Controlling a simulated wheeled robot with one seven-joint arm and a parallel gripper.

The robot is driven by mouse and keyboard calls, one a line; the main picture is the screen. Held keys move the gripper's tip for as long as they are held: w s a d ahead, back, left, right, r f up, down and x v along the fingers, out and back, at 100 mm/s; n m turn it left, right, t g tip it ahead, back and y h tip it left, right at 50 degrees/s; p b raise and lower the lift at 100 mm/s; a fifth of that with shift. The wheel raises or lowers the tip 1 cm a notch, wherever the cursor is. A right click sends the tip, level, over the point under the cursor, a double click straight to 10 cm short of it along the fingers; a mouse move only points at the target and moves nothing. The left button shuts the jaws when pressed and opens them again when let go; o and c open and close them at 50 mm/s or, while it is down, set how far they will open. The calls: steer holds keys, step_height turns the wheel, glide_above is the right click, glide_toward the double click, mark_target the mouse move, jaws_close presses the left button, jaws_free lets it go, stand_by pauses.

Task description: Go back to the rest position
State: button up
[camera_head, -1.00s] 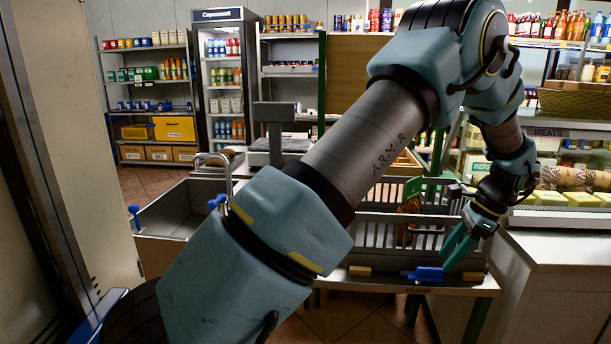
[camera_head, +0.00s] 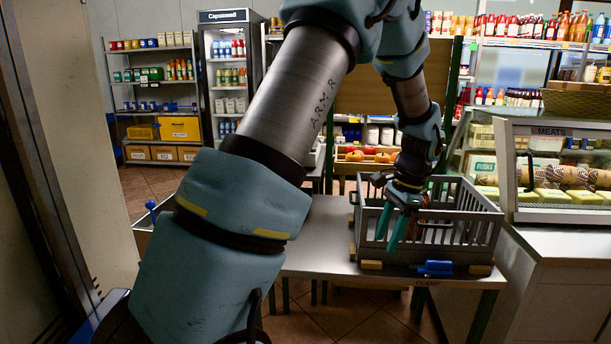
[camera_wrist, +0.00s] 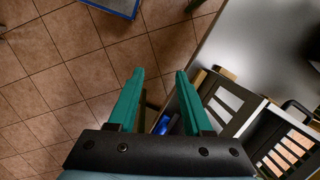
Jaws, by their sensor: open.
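My gripper (camera_head: 393,225) hangs from my arm with its green fingers pointing down, over the near left part of a grey slatted crate (camera_head: 484,228) on the table in the head view. In the wrist view my gripper (camera_wrist: 158,80) shows two green fingers spread apart with nothing between them, with the floor tiles beyond. The crate's slatted side (camera_wrist: 232,103) is at the lower right of that view. Part of the crate's inside is hidden behind my gripper.
The crate stands on a grey table (camera_head: 325,250) with a blue clamp (camera_head: 434,268) at its front edge. A glass meat counter (camera_head: 560,165) is close on the right. A drinks fridge (camera_head: 226,75) and a stocked shelf (camera_head: 155,90) stand behind at left. Tiled floor (camera_wrist: 60,90) is open.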

steer(key=s+a+n+h, duration=0.1)
steer(key=s+a+n, duration=0.2)
steer(key=a, duration=0.5)
steer(key=s+a+r+n+t+h, duration=0.1)
steer(key=s+a+n, duration=0.2)
steer(key=a+n, duration=0.3)
steer(key=s+a+r+n, duration=0.1)
steer(key=s+a+n, duration=0.2)
steer(key=a, duration=0.8)
steer(key=shift+s+a+r+n+t+h, duration=0.2)
steer(key=shift+r+n+t+h, duration=0.15)
steer(key=shift+n, duration=0.45)
